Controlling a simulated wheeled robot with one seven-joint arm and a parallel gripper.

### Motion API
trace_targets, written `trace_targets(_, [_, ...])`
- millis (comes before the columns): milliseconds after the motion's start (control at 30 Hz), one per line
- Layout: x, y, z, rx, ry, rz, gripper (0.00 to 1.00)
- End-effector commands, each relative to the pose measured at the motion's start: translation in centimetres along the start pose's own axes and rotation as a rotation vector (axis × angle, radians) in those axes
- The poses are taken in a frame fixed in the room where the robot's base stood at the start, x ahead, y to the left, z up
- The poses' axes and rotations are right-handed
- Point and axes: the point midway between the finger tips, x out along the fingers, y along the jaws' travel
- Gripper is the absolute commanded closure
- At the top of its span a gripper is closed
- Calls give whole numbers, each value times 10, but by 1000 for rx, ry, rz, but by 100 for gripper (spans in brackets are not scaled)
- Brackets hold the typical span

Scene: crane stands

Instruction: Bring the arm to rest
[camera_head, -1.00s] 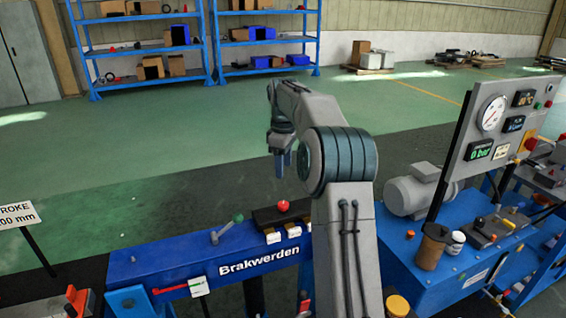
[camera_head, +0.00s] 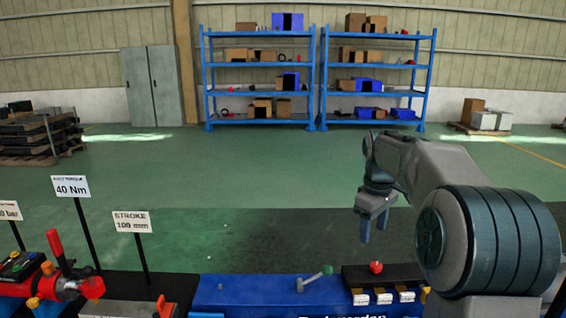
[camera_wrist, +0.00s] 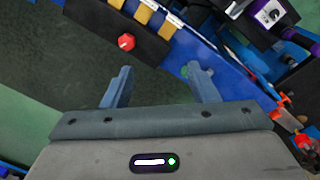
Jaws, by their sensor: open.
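My gripper (camera_head: 374,222) hangs from my raised arm, fingers pointing down, right of the middle in the head view. In the wrist view my gripper (camera_wrist: 158,88) has its two blue fingers apart with nothing between them. Beyond and below it is the blue bench (camera_head: 250,292), with a black block (camera_head: 385,274) carrying a red knob (camera_head: 376,267). The red knob also shows in the wrist view (camera_wrist: 127,42), above the fingers and apart from them. A lever with a green ball (camera_head: 327,270) stands on the bench left of the block.
Signs on posts, "40 Nm" (camera_head: 72,187) and "STROKE 100 mm" (camera_head: 132,222), stand at the left near a red-handled device (camera_head: 60,275). Blue shelves (camera_head: 318,80) and a grey cabinet (camera_head: 152,87) stand far back. The green floor (camera_head: 250,165) between is clear.

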Motion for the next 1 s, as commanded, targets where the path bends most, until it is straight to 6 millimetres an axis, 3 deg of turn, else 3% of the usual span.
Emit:
trace_targets(33, [-6,-17,8,29,7,13,47])
trace_targets(267, [-14,-85,48,200,51,52,47])
trace_targets(600, [9,-180,123,467,147,61,47])
trace_targets(800, [35,-221,161,599,200,41,47])
trace_targets(1000, [49,-240,176,659,222,28,47])
